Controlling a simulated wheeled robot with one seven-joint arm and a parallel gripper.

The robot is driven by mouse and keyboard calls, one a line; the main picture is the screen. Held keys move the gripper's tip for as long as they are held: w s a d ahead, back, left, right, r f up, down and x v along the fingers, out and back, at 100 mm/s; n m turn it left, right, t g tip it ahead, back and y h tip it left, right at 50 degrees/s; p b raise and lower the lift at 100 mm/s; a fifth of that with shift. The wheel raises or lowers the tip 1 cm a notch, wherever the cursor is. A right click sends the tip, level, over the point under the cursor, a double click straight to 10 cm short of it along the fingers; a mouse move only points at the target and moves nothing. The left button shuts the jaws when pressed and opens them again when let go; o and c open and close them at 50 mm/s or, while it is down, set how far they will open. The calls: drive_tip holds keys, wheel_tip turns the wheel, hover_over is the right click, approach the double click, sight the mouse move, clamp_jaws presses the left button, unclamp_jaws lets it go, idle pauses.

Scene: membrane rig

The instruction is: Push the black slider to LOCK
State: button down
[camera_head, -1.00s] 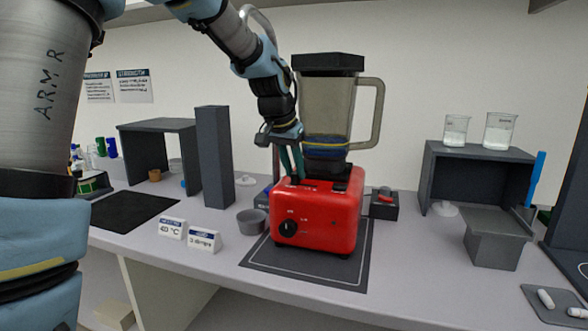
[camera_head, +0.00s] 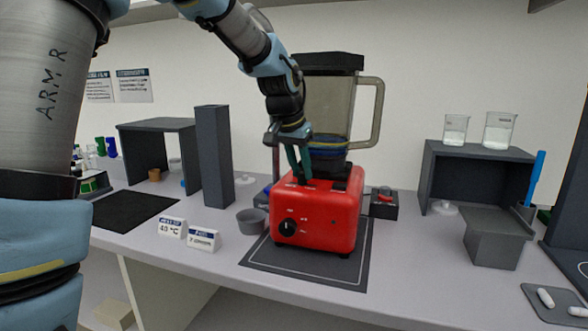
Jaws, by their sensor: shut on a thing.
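The red blender base (camera_head: 322,225) stands on a dark mat, with its grey jug (camera_head: 328,108) and black lid upright on top. A black knob (camera_head: 288,228) is on the base's front face. My gripper (camera_head: 302,176) reaches down to the top left of the base, in front of the jug's lower part. Its teal fingers are shut on the small black slider (camera_head: 304,182) on the base's top edge. The fingers cover most of the slider. The small white marks beside it are too small to read.
A small grey bowl (camera_head: 251,221) and two label cards (camera_head: 204,239) stand left of the base. A tall dark block (camera_head: 214,158) stands behind them. A black box with a red button (camera_head: 384,202) is close on the right. A dark shelf (camera_head: 478,170) bears two beakers.

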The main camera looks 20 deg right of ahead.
drive_tip(key=shift+s+d, duration=0.85)
drive_tip(key=shift+d, duration=0.1)
drive_tip(key=c, duration=0.7)
unclamp_jaws()
drive_tip(key=shift+d, duration=0.1)
drive_tip(key=shift+o, duration=0.2)
drive_tip(key=b+v, duration=0.2)
drive_tip(key=v, duration=0.9)
drive_tip(key=shift+f, duration=0.1)
